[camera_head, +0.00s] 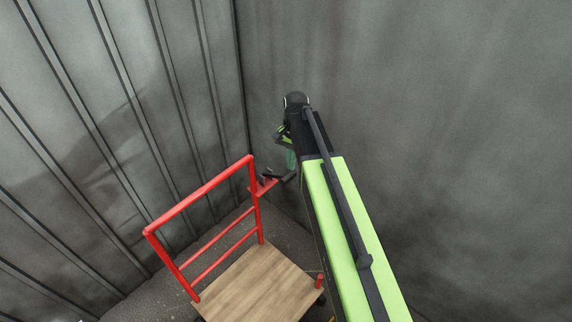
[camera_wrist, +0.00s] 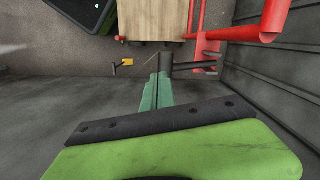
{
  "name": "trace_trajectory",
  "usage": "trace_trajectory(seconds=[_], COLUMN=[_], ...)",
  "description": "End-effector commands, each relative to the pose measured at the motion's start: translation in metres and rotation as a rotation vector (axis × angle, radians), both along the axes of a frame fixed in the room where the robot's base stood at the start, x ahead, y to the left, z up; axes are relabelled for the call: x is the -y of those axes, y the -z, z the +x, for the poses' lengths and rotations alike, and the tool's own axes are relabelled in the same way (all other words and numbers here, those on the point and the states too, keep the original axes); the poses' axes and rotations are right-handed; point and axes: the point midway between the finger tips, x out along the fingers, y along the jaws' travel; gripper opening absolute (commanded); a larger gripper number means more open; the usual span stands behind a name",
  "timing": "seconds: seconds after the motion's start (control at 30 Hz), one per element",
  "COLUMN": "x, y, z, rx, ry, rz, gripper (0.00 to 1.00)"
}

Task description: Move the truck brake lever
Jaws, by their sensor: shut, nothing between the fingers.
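The truck is a red-railed cart with a wooden platform (camera_head: 262,285), which also shows at the top of the wrist view (camera_wrist: 152,18). A dark bar (camera_head: 286,177) sticks out by the red bracket at its far end and looks like the brake lever. In the wrist view a black rod-like part (camera_wrist: 184,62) lies beside the red rail post. My gripper (camera_wrist: 160,76) has its teal fingers shut and empty, with the tips just left of this black part; I cannot tell whether they touch. In the head view my gripper (camera_head: 290,160) hangs above the bar, partly hidden by my arm.
The cart stands in a corner between a ribbed grey wall (camera_head: 100,120) and a plain grey wall (camera_head: 440,130). A red handrail (camera_head: 200,195) rises along its left side. A small yellow part (camera_wrist: 126,62) shows left of my fingers. Grey floor lies around it.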

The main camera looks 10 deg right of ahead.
Motion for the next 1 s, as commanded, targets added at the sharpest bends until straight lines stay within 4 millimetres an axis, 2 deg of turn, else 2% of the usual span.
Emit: trace_trajectory(seconds=[0.03, 0.1, 0.57, 0.77, 1.0], x=[0.0, 0.0, -0.001, -0.002, -0.005], y=[-0.015, -0.019, -0.014, 0.003, 0.037], z=[0.012, 0.017, 0.018, 0.017, 0.015], rx=[-0.006, -0.013, -0.016, -0.016, -0.016], ry=[0.038, 0.081, 0.105, 0.103, 0.102], rz=[0.001, 0.003, 0.003, 0.003, 0.003], gripper=[0.0, 0.0, 0.0, 0.0, 0.0])
